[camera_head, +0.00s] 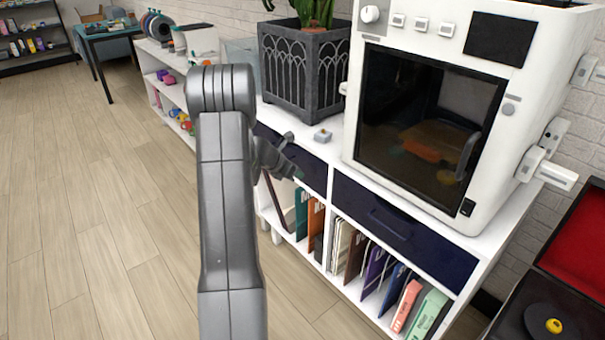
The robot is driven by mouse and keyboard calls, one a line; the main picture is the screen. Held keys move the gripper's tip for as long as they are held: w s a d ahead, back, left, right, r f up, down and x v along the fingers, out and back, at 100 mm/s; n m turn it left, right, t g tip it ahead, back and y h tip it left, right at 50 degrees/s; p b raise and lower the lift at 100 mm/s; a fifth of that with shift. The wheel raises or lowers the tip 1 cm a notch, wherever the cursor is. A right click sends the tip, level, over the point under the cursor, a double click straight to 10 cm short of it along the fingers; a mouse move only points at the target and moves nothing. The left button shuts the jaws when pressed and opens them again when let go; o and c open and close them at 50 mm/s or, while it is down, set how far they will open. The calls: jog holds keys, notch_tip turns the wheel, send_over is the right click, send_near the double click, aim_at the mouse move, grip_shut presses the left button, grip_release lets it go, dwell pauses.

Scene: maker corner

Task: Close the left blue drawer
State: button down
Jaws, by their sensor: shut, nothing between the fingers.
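The left blue drawer (314,174) is a dark navy front under the white cabinet top, left of the right blue drawer (400,232). Its front looks about flush with the cabinet, though I cannot tell whether a small gap is left. My grey arm covers its left part. My gripper (293,171) is small and dark, shut and empty, at the left drawer's front. I cannot tell whether it touches the front. The left drawer's handle is hidden or not distinct.
A white oven-like machine (420,28) and a dark planter (307,70) stand on the cabinet. Colourful folders and books (375,272) fill the shelves below. A red-lined box (585,235) is at right. Wooden floor (90,220) is clear at left.

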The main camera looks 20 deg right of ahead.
jog(key=p+v, duration=0.1)
jog(key=v, duration=0.9)
jog(key=shift+s+a+p, duration=0.2)
jog(key=shift+a+p, duration=0.1)
jog(key=shift+a, duration=0.35)
jog(key=shift+f, duration=0.1)
jog(key=x, duration=0.4)
jog(key=d+r+x, duration=0.1)
jog(key=x, duration=0.3)
jog(key=b+x, duration=0.1)
jog(key=x, duration=0.3)
jog(key=shift+w+d+r, duration=0.2)
jog(key=shift+w+d, duration=0.3)
jog(key=shift+d, duration=0.3)
